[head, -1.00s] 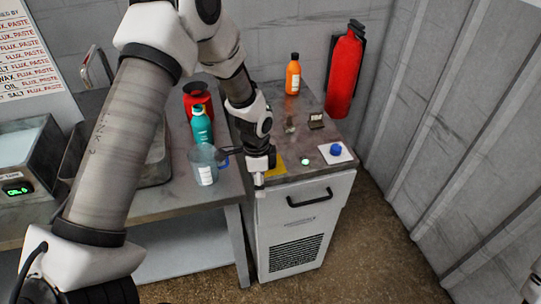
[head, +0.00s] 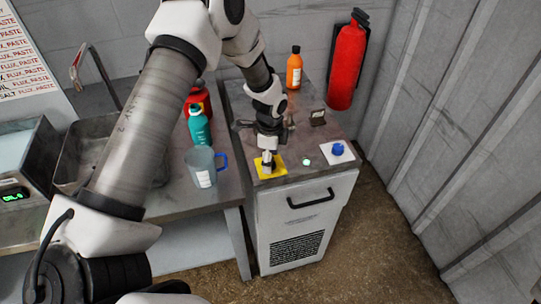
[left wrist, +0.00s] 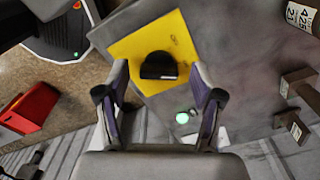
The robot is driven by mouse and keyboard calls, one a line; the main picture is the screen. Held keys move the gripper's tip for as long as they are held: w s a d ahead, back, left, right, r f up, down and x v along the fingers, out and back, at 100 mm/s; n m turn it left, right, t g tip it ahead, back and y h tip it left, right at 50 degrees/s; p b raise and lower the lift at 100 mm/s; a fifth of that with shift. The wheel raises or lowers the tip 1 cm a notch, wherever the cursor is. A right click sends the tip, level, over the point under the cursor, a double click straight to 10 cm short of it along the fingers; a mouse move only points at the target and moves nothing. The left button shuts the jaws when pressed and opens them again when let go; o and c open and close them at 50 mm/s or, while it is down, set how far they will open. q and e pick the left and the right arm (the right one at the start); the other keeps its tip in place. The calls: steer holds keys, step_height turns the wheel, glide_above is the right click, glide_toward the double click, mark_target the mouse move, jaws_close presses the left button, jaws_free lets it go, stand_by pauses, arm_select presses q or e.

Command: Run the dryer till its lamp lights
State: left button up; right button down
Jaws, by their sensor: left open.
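The dryer is a grey cabinet (head: 300,217) with a black handle and a dark vent grille. On its top lies a yellow plate (head: 278,171), also in the left wrist view (left wrist: 128,50), carrying a dark knob or switch (left wrist: 158,66). A small round pale green lamp (head: 306,161) sits right of the plate; it looks bright, but I cannot be sure it is lit. A blue knob (head: 338,149) is on a white plate farther right. My left gripper (head: 268,165) is open above the yellow plate, its fingers (left wrist: 158,80) either side of the dark knob. My right gripper is not identifiable.
On the bench left of the dryer stand a clear cup (head: 202,168) with a blue handle, a teal bottle (head: 198,127) and a metal basin (head: 75,170). An orange bottle (head: 294,70) is at the dryer top's back. A red extinguisher (head: 346,65) hangs on the wall.

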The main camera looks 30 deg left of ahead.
arm_select(q)
steer(key=shift+r, duration=0.1)
steer(key=shift+d, duration=0.1)
steer(key=c, duration=1.1)
steer(key=shift+c, duration=0.2)
steer(key=shift+n, duration=0.3)
steer(key=n+p, duration=0.1)
steer(key=n, duration=0.4)
steer(key=shift+s, duration=0.1)
steer(key=n+p, duration=0.1)
steer(key=n, duration=0.5)
steer(key=shift+n, duration=0.3)
steer(key=o, duration=1.1)
steer(key=shift+o, duration=0.2)
